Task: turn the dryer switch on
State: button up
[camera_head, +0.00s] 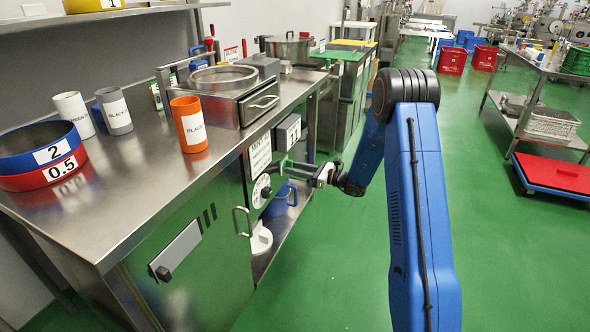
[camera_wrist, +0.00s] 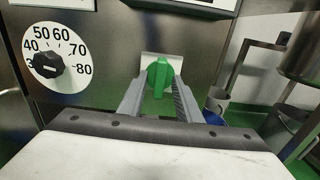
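The dryer switch is a green knob on a pale plate; in the wrist view the green switch (camera_wrist: 160,76) is centred ahead of my gripper (camera_wrist: 159,88). One grey finger lies on each side of it, with small gaps showing, so the gripper looks open around or just in front of the knob. I cannot tell whether either finger touches it. In the head view my gripper (camera_head: 291,167) reaches left to the dryer's front panel (camera_head: 228,205), and the switch is hard to make out behind it.
A white temperature dial (camera_wrist: 58,52) with a black knob is left of the switch. A door handle (camera_head: 241,222) stands out below it. The counter (camera_head: 120,190) above holds an orange cup (camera_head: 189,125) and other containers. Open green floor (camera_head: 330,280) lies to the right.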

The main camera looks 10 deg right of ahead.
jog(key=v, duration=1.7)
jog(key=shift+s+d, duration=0.15)
jog(key=shift+r, duration=0.1)
jog(key=s+a+r+n+g+h, duration=0.2)
jog(key=s+a+r+n+g, duration=0.45)
jog(key=s, duration=0.55)
jog(key=s+a+r+n+g+h, duration=0.25)
jog(key=s+a+r+n, duration=0.4)
jog(key=s+a, duration=0.4)
jog(key=s+d+r+n+t+h, duration=0.1)
jog(key=s+d+n+h, duration=0.2)
jog(key=s, duration=0.5)
jog(key=s+d+r+n+t+h, duration=0.1)
jog(key=s+d+n+h, duration=0.2)
jog(key=s+n, duration=0.2)
jog(key=s+d+r+n+t+h, duration=0.1)
jog(key=s+d+n+h, duration=0.2)
jog(key=s, duration=0.7)
jog(key=shift+s+d+r+n+h, duration=0.2)
jog(key=shift+s+r+n+h, duration=0.2)
jog(key=shift+n+h, duration=0.25)
